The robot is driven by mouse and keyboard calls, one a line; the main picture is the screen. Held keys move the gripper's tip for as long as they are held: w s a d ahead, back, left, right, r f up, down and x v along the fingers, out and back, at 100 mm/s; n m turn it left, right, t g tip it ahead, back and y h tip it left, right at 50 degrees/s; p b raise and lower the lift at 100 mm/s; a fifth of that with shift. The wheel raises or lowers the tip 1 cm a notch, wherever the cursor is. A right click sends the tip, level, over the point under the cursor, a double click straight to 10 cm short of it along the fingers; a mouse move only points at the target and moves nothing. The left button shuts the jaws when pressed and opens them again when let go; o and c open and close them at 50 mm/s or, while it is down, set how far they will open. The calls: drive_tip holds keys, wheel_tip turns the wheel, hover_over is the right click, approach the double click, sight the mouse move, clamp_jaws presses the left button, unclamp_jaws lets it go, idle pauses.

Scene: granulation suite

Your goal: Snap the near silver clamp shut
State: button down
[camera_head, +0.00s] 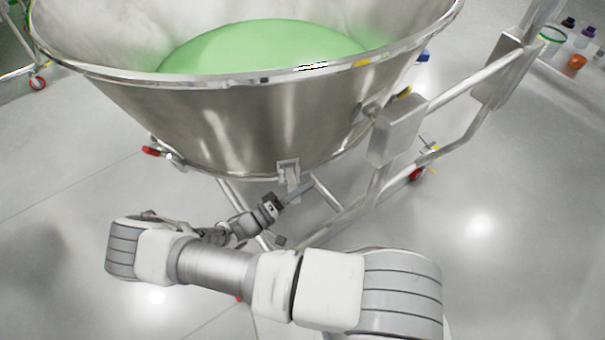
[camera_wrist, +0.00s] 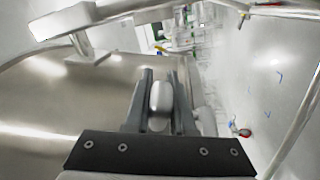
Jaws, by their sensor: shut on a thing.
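The near silver clamp (camera_head: 289,168) sits on the lower rim of the large steel bowl (camera_head: 235,120), on the side facing my arm. My gripper (camera_head: 286,196) reaches up to it from below. In the wrist view my gripper (camera_wrist: 161,88) has its two dark fingers on either side of the clamp's rounded silver lever (camera_wrist: 160,104), shut on it. The fingers partly hide the clamp's lower part, and its hook cannot be made out clearly.
The bowl holds green material (camera_head: 260,48). A tubular steel frame (camera_head: 460,90) on wheels stands to the right, with a grey box (camera_head: 397,130) close to the bowl. Bottles stand at the far top right. The floor in front is mostly clear.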

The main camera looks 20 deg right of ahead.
wheel_tip(320, 180, up, 6)
drive_tip(key=w+n+g+y+p, duration=0.2)
drive_tip(key=n+p, duration=0.6)
drive_tip(key=n, duration=0.5)
drive_tip(key=shift+r+g+y, duration=0.2)
drive_tip(key=shift+g+y, duration=0.7)
drive_tip(key=shift+y, duration=0.5)
drive_tip(key=shift+w, duration=0.1)
drive_tip(key=c, duration=0.8)
unclamp_jaws()
drive_tip(key=shift+o, duration=0.2)
drive_tip(key=shift+r, duration=0.1)
drive_tip(key=p+v, duration=0.1)
drive_tip(key=v, duration=1.6)
drive_tip(key=shift+a+p, duration=0.25)
drive_tip(key=shift+p, duration=0.05)
